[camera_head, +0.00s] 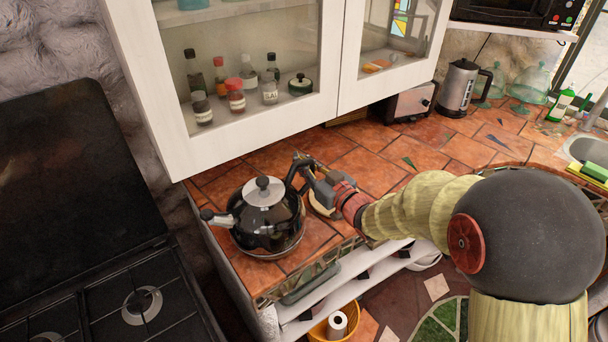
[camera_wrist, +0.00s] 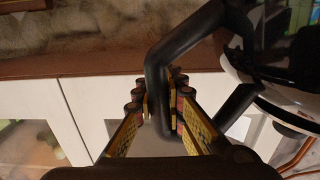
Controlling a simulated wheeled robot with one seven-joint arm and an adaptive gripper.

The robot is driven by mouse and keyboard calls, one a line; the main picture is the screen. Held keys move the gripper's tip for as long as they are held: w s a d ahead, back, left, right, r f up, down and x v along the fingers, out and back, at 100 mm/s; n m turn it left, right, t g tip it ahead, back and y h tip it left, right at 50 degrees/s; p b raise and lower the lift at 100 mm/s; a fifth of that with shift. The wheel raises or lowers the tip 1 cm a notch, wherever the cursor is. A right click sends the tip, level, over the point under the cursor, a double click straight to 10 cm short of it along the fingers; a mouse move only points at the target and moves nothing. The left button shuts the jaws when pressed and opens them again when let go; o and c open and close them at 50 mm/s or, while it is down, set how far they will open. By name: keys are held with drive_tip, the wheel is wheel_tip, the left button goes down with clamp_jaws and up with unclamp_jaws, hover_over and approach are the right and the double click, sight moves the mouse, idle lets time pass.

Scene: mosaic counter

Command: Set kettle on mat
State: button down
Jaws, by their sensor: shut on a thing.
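A black kettle (camera_head: 262,222) with a silver lid and black knob is at the left end of the tiled counter, its spout toward the left. My gripper (camera_head: 308,172) is at the kettle's right side, shut on its black handle. In the wrist view the handle (camera_wrist: 158,85) passes between the fingers of my gripper (camera_wrist: 160,110), and the kettle body (camera_wrist: 285,45) is at the upper right. A thin round rim shows under the kettle; I cannot tell whether it is the mat or the kettle's base. A pale round thing (camera_head: 322,208) lies partly hidden behind my gripper.
A wall cabinet (camera_head: 250,128) with glass doors hangs low over the counter behind the kettle. A stove (camera_head: 110,300) is at the left, across a gap. A toaster (camera_head: 410,102) and a steel electric kettle (camera_head: 460,88) stand at the back. The middle of the counter (camera_head: 400,155) is clear.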

drive_tip(key=shift+w+d+f+b, duration=0.1)
drive_tip(key=shift+w+f+b, duration=0.15)
drive_tip(key=shift+f, duration=0.45)
drive_tip(key=shift+w+d+f+b, duration=0.1)
drive_tip(key=shift+d+f+b, duration=0.1)
drive_tip(key=shift+f, duration=0.45)
drive_tip(key=shift+w+d+f+b, duration=0.1)
drive_tip(key=shift+w+f+b, duration=0.15)
drive_tip(key=shift+f, duration=0.45)
drive_tip(key=shift+a+f, duration=0.1)
drive_tip(key=shift+f, duration=0.05)
drive_tip(key=c, duration=1.8)
unclamp_jaws()
drive_tip(key=shift+s, duration=0.15)
drive_tip(key=shift+c, duration=0.2)
